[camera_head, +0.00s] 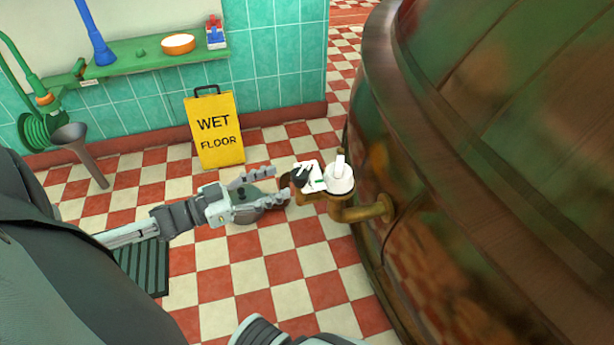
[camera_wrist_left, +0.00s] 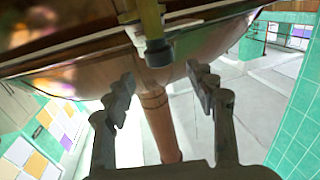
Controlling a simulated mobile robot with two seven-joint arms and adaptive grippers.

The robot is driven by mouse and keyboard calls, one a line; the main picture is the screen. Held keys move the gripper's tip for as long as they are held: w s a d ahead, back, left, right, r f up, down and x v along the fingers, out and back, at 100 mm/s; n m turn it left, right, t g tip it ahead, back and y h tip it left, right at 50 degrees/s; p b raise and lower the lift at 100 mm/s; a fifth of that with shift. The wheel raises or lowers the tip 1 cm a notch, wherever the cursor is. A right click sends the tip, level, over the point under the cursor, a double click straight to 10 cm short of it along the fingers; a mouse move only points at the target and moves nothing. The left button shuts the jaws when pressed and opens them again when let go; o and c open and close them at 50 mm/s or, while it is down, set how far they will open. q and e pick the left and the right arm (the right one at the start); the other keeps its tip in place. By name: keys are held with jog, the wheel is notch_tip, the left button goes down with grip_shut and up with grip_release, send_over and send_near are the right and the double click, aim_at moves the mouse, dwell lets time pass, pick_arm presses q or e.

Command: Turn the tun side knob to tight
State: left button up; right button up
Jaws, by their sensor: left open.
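The copper tun (camera_head: 500,150) fills the right of the head view. A brass pipe (camera_head: 372,209) comes out of its side and carries a white knob (camera_head: 340,181) with a raised grip on top. A dark knob (camera_head: 300,177) faces left, towards my gripper, beside a small white marked plate (camera_head: 316,176). My left gripper (camera_head: 278,185) is open, just left of the dark knob. In the left wrist view the dark knob (camera_wrist_left: 158,53) sits ahead, above the gap between the open fingers (camera_wrist_left: 162,84), apparently not gripped. The plate's marks are too small to read.
A yellow wet-floor sign (camera_head: 216,130) stands behind my left gripper. A green shelf (camera_head: 140,62) on the tiled wall holds small items, and a grey funnel (camera_head: 80,150) is at the left. The checkered floor (camera_head: 240,290) is mostly clear.

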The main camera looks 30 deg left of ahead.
aim_at(300, 173)
pick_arm(q)
jog(key=x, duration=0.7)
jog(key=shift+w, duration=0.1)
pick_arm(e)
jog(key=shift+v, duration=0.8)
pick_arm(q)
jog(key=shift+c, duration=0.2)
pick_arm(e)
jog(key=shift+d, duration=0.1)
pick_arm(q)
jog(key=c, duration=1.1)
jog(key=shift+b, duration=0.3)
jog(key=shift+c, duration=0.3)
pick_arm(e)
jog(key=shift+f, duration=0.25)
